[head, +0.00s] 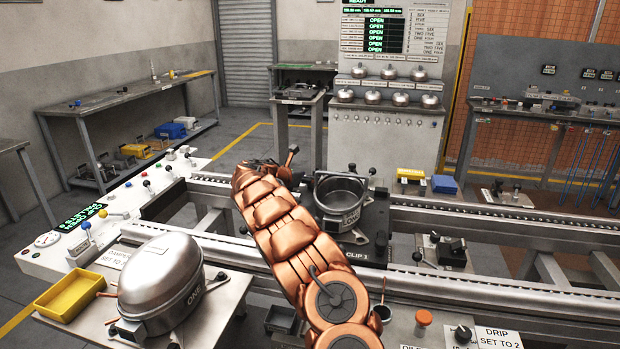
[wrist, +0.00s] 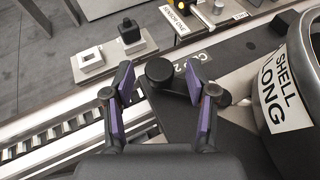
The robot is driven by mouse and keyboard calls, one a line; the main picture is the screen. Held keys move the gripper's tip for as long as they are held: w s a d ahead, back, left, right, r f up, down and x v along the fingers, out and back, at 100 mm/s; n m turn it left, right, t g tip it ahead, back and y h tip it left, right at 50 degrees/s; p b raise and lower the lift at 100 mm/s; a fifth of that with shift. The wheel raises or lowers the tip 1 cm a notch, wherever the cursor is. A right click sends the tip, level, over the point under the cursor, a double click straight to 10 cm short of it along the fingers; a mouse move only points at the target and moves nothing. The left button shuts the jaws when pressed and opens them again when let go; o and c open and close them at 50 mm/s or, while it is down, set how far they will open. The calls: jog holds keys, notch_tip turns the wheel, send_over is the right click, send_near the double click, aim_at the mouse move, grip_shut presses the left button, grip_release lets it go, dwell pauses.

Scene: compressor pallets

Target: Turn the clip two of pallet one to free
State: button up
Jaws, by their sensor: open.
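My gripper (wrist: 162,82) is open in the wrist view, with purple pads on its two fingers. A black round-ended clip (wrist: 159,72) lies between the fingertips, with a bar running right, behind the right finger. Part of a label ending in 2 shows beside it on the dark pallet plate (wrist: 229,58). I cannot tell whether the pads touch the clip. In the head view the pallet (head: 376,217) carries an open metal shell (head: 340,196) labelled LONG, and CLIP 1 is marked at its near corner. My arm hides the far-left corner and most of my gripper there.
The shell (wrist: 309,75) stands close right of my gripper in the wrist view. Conveyor rails (head: 480,222) run along both sides of the pallet. A domed compressor (head: 160,283) and a yellow tray (head: 70,290) stand at the near left.

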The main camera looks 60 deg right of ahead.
jog(key=shift+x, duration=0.95)
grip_shut()
